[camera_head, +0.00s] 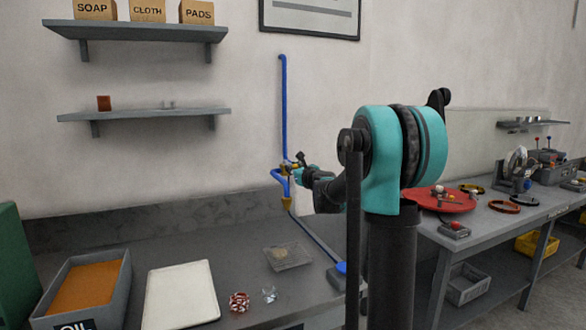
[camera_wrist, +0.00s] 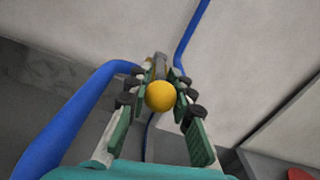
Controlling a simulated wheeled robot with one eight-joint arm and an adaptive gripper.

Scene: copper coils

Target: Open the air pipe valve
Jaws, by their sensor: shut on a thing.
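The blue air pipe (camera_head: 283,110) runs down the wall and bends near the bench, with a brass valve (camera_head: 285,166) on it. My gripper (camera_head: 296,172) is at the valve, in front of the wall. In the wrist view, my gripper (camera_wrist: 160,92) has its two green fingers on either side of a round yellow knob (camera_wrist: 160,96), shut on it. A blue pipe (camera_wrist: 65,115) passes to the left of the fingers and another length rises behind. The valve body behind the knob is mostly hidden.
Shelves (camera_head: 135,32) hang at the upper left. A second bench (camera_head: 480,228) with a red round tray stands at right.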

